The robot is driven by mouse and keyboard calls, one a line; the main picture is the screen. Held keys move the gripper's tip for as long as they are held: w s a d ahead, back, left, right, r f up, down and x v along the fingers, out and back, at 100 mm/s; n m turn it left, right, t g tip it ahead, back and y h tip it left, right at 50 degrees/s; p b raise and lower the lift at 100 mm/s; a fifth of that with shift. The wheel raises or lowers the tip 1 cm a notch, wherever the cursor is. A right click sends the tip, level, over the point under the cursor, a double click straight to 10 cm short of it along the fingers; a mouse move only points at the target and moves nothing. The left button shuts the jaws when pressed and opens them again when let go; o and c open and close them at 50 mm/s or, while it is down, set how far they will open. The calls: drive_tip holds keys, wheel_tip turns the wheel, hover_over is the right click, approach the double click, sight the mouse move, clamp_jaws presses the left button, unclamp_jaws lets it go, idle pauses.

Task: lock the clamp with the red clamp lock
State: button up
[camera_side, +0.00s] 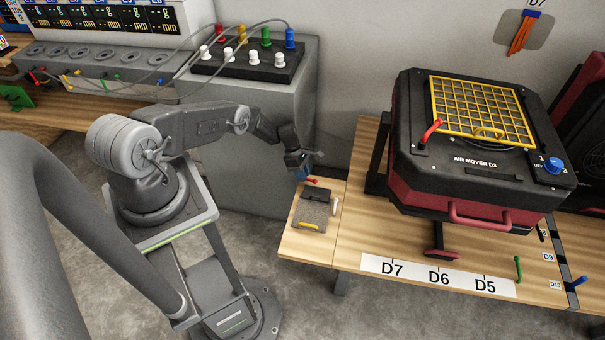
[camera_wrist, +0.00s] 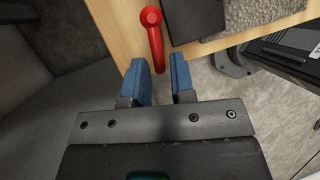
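A red clamp lock (camera_side: 311,180), shaped like a rounded handle, is at the back edge of the small wooden table by my gripper. In the wrist view, the red clamp lock (camera_wrist: 153,38) lies just beyond my fingertips, roughly in line with the gap. My gripper (camera_wrist: 161,70) has two blue fingers apart with nothing between them. In the side view, my gripper (camera_side: 303,170) hangs above the table's back left corner. The clamp's body cannot be made out beneath the red part. Another red lever (camera_side: 431,131) stands on the air mover.
The air mover (camera_side: 470,165) with a yellow grille fills the right side. A grey cabinet (camera_side: 262,150) stands close behind my gripper.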

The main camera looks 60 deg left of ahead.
drive_tip(key=shift+o, duration=1.4)
drive_tip(key=shift+r, duration=0.1)
drive_tip(key=shift+r, duration=0.8)
drive_tip(key=r, duration=0.2)
drive_tip(key=shift+s+a+r, duration=0.25)
drive_tip(key=shift+r, duration=0.1)
drive_tip(key=s+a+r, duration=0.6)
drive_tip(key=s, duration=0.3)
drive_tip(key=shift+a+r, duration=0.2)
drive_tip(key=shift+r, duration=0.05)
